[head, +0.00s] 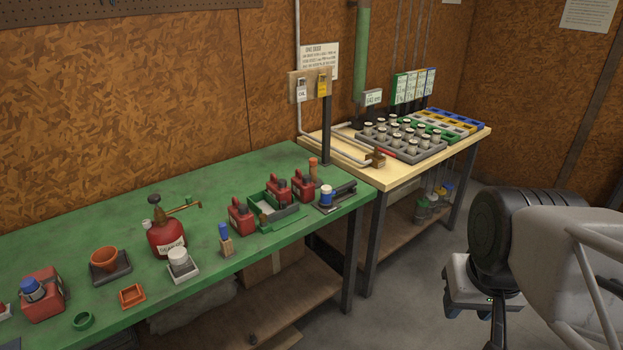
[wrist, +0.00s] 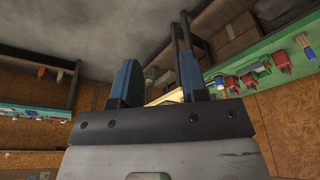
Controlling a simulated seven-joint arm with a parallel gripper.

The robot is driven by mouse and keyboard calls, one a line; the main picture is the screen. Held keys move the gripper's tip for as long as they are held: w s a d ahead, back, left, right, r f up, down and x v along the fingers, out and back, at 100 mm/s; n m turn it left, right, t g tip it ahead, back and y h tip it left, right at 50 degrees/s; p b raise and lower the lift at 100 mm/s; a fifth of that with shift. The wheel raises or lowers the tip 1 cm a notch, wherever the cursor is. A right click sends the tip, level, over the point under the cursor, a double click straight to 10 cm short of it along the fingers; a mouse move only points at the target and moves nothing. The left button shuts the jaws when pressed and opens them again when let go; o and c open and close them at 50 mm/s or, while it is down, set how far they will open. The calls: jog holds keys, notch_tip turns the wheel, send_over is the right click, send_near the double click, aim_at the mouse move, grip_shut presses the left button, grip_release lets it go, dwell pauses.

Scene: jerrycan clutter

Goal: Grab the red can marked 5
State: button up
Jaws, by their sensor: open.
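Several small red cans stand on the green bench in the head view: one at the front left of the green tray (head: 241,216), one in or behind the tray (head: 278,189), and one at the right (head: 303,189). Their markings are too small to read, so I cannot tell which is marked 5. Red shapes, perhaps these cans, also show in the wrist view (wrist: 281,58). My gripper (wrist: 158,75) is open and empty, its two blue-faced fingers apart.
The green bench (head: 120,240) also holds a round red can (head: 166,236), an orange funnel (head: 106,259), a larger red can (head: 42,294) and a black-based tool (head: 336,197) beside the cans. A wooden table (head: 345,150) with trays of jars adjoins it.

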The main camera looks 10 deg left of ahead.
jog(key=shift+o, duration=0.4)
jog(key=o, duration=0.4)
jog(key=shift+o, duration=0.2)
